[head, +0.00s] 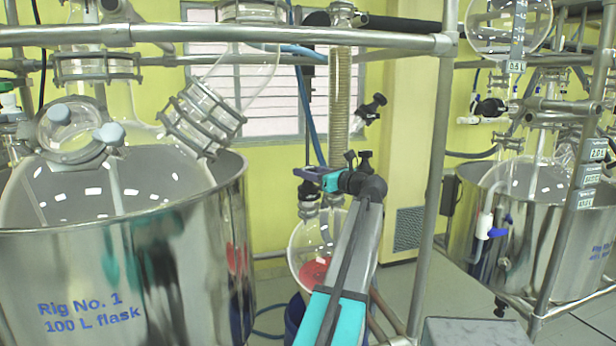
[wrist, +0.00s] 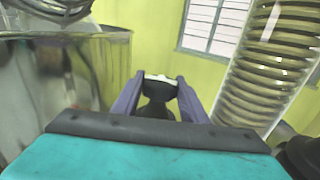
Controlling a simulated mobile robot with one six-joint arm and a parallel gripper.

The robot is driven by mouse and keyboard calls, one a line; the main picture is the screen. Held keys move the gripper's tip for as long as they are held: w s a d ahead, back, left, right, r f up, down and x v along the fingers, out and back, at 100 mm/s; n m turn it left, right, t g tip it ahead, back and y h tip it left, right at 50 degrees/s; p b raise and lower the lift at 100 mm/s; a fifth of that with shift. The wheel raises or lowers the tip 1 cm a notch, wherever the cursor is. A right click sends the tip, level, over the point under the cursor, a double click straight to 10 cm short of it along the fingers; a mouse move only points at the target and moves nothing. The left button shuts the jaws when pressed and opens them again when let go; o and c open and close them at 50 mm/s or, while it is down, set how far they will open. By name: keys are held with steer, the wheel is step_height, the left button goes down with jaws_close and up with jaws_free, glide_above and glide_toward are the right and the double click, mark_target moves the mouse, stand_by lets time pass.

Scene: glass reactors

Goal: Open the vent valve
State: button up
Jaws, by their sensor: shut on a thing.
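My gripper (head: 306,174) reaches past the upright pole toward the glassware in the middle of the head view. In the wrist view its two purple fingers (wrist: 158,90) are shut on a black handle (wrist: 156,104) with a pale edge at its far side, which I take to be the vent valve's. The fingers cover the handle's sides, and its turn angle is hard to read. In the head view the handle is mostly hidden by the gripper, just above a round glass flask (head: 312,262) holding red liquid.
A coiled glass condenser (head: 340,105) stands close behind the gripper, and also right of it in the wrist view (wrist: 270,65). A steel vessel (head: 120,265) marked Rig No. 1 is at left. Metal rails (head: 230,34) and a pole (head: 436,170) frame the arm. Another rig (head: 540,225) stands right.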

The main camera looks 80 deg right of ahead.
steer(key=shift+d+n+t+y+b, duration=0.15)
steer(key=shift+n+t+y+b, duration=0.9)
steer(key=shift+n+y, duration=0.75)
steer(key=shift+y, duration=0.4)
steer(key=shift+t+y, duration=0.25)
steer(key=shift+y, duration=0.05)
steer(key=o, duration=0.9)
steer(key=shift+c, duration=0.2)
steer(key=shift+a+m+h, duration=0.3)
steer(key=shift+h, duration=0.1)
